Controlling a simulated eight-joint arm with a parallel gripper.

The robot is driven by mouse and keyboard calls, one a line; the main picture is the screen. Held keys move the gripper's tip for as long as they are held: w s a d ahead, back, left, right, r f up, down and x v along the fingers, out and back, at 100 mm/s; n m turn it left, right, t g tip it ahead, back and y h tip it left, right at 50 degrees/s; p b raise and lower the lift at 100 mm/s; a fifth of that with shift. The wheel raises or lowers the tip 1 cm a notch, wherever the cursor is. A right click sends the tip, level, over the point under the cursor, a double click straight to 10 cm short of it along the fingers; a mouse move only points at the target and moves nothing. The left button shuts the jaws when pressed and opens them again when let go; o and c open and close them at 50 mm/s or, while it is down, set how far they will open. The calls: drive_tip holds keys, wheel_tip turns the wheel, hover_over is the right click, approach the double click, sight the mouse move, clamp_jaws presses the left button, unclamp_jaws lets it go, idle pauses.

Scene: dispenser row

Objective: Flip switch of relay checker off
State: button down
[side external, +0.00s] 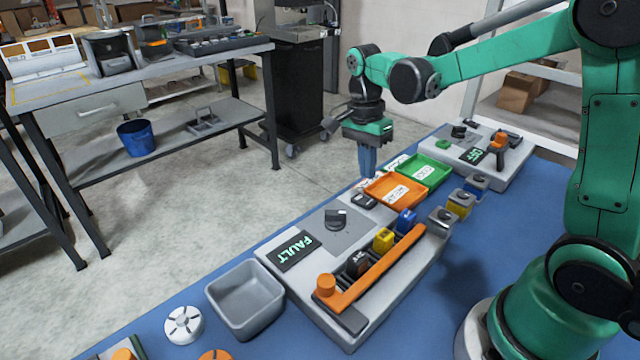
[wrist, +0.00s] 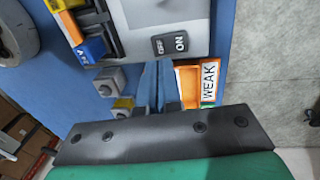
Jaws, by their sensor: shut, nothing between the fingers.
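The relay checker (side external: 282,265) is a light grey box with a lit FAULT display (side external: 296,250), a dark knob and an orange bar along its near side. Its black rocker switch (side external: 363,201) is at the end nearest my gripper. In the wrist view the switch (wrist: 170,44) shows OFF and ON halves; which half is pressed in I cannot tell. My gripper (side external: 368,176) points down with blue fingers shut and empty, just beyond the switch end. In the wrist view its fingertips (wrist: 156,66) appear close to the switch. Contact cannot be told.
An orange tray (side external: 382,193) marked WEAK and a green tray (side external: 440,172) lie beside my gripper. Relay blocks (side external: 460,204) stand in front of them. Another grey device (side external: 505,165) is behind. A grey bin (side external: 246,297) is at the near left.

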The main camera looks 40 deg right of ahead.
sight(361, 199)
drive_tip(key=shift+s+f, duration=0.2)
drive_tip(key=shift+f, duration=1.05)
drive_tip(key=shift+s+f, duration=0.15)
drive_tip(key=shift+f, duration=1.1)
drive_tip(key=shift+s+f+t, duration=0.1)
drive_tip(key=shift+f+t, duration=0.05)
drive_tip(key=shift+t, duration=0.15)
drive_tip(key=shift+w, duration=0.2)
drive_tip(key=shift+w+r, duration=0.2)
drive_tip(key=shift+w, duration=0.45)
wheel_tip(361, 199, up, 14)
drive_tip(key=w, duration=0.2)
drive_tip(key=shift+f, duration=0.1)
